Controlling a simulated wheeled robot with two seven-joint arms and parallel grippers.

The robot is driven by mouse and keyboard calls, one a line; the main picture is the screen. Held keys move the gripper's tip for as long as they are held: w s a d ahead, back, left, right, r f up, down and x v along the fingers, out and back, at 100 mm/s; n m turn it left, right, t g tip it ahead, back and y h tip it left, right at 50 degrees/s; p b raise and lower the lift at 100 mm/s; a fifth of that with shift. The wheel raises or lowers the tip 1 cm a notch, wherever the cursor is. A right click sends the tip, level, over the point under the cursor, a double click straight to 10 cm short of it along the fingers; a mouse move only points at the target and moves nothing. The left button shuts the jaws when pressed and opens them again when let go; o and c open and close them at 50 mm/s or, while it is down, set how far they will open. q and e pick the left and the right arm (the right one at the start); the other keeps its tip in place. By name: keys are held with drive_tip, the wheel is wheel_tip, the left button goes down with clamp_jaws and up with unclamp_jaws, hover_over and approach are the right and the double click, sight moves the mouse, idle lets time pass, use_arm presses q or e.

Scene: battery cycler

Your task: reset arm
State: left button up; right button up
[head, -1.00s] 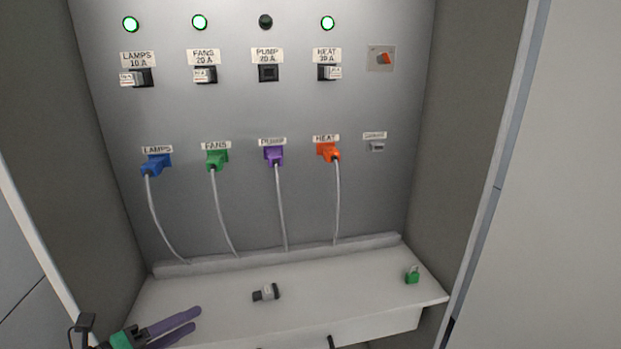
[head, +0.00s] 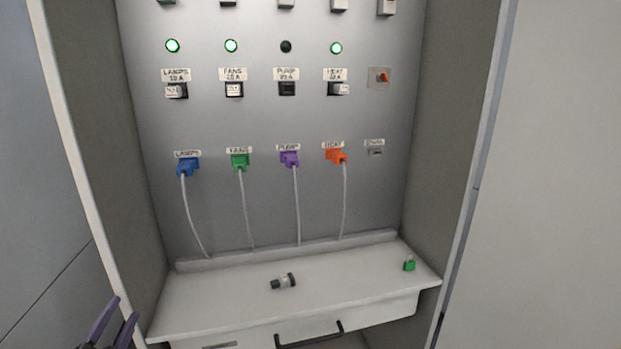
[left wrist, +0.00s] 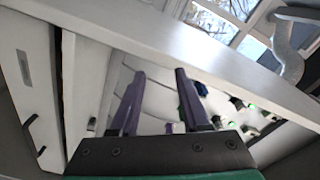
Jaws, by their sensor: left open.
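My left gripper (head: 117,325) is at the lower left corner of the head view, only its purple fingers showing, left of the cabinet shelf. In the left wrist view its two purple fingers (left wrist: 157,98) stand apart with nothing between them that they grip. My right gripper is not in view. The grey panel carries blue (head: 187,166), green (head: 240,160), purple (head: 290,158) and orange (head: 337,156) plugs with grey cords. Lamps are lit green above lamps, fans and heat; the pump lamp (head: 286,47) is dark.
A small black and grey fuse-like piece (head: 283,282) lies on the white shelf (head: 220,300). A green padlock (head: 409,264) sits at its right end. A dark drawer handle (head: 310,337) is below the shelf front. The cabinet's side walls stand on both sides.

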use_arm(q)
drive_tip(key=s+d+f+n+g, duration=0.1)
drive_tip(key=s+f+n+g, duration=0.25)
drive_tip(key=f, duration=0.35)
drive_tip(key=s+d+f+n+g, duration=0.1)
drive_tip(key=s+f+n+g, duration=0.3)
drive_tip(key=f, duration=0.3)
drive_tip(key=s+d+f+g+h, duration=0.4)
drive_tip(key=s+d+f+g, duration=0.25)
drive_tip(key=d, duration=0.35)
drive_tip(key=s+f+g, duration=0.1)
drive_tip(key=s+f, duration=0.2)
drive_tip(key=f, duration=2)
drive_tip(key=s+a+f+g, duration=0.1)
drive_tip(key=s+a+f, duration=0.2)
drive_tip(key=s+f, duration=1.2)
drive_tip(key=shift+s+f+g+y, duration=0.3)
drive_tip(key=shift+s+f, duration=0.05)
drive_tip(key=shift+s, duration=0.8)
